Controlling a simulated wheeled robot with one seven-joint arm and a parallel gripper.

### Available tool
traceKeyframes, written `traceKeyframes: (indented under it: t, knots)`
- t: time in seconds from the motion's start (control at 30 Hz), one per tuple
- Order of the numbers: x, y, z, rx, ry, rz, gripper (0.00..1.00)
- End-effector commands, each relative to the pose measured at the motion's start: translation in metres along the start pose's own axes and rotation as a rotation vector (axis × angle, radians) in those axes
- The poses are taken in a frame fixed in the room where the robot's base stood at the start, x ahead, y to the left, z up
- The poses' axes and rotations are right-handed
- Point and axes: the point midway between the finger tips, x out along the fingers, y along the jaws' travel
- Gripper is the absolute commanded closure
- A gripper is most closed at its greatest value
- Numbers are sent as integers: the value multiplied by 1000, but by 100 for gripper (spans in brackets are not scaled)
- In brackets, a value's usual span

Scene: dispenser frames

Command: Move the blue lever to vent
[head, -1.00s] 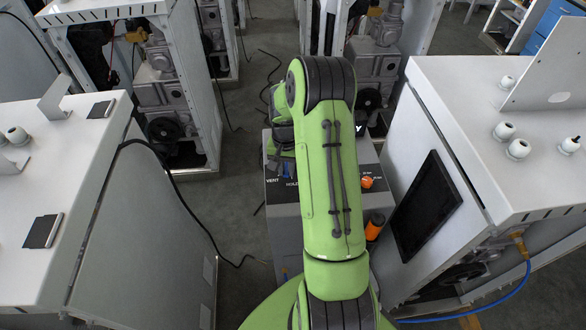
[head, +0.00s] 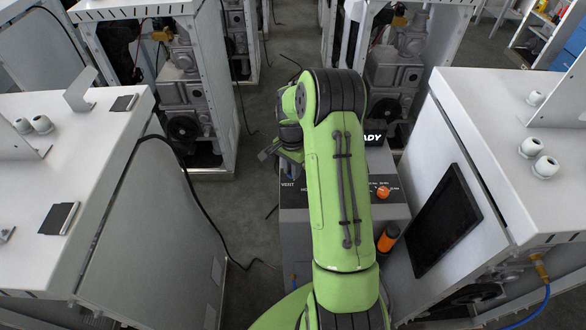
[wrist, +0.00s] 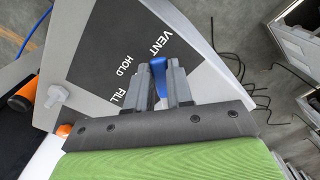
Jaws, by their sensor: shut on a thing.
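The blue lever (wrist: 159,75) shows in the wrist view between the two dark fingers of my gripper (wrist: 160,88), which is shut on it. The lever's visible end is beside the printed word VENT (wrist: 160,42). HOLD (wrist: 124,66) and FILL (wrist: 122,101) are further along the dark panel. The lever's base is hidden by the fingers, so its exact setting cannot be told. In the head view my gripper (head: 269,152) is at the left edge of the grey dispenser (head: 295,235), partly behind my arm, and the lever is not clearly seen there.
The dispenser has an orange knob (head: 382,192) and a lit display (head: 374,138), partly covered by my arm. An orange-capped item (head: 388,237) is at its right side. White cabinets stand close on the left (head: 130,215) and right (head: 490,120). Cables lie on the floor.

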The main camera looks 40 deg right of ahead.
Motion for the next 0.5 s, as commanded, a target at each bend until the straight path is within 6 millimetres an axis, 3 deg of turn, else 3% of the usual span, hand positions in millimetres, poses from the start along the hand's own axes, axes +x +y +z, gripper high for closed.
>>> traceKeyframes:
  t: [0.27, 0.3, 0.43, 0.5]
  knots:
    - [-1, -1, -1, 4, 3, -4, 100]
    - [-1, -1, -1, 4, 3, -4, 76]
    - [-1, -1, -1, 3, 2, -3, 56]
    - [-1, -1, 0, 3, 2, -3, 53]
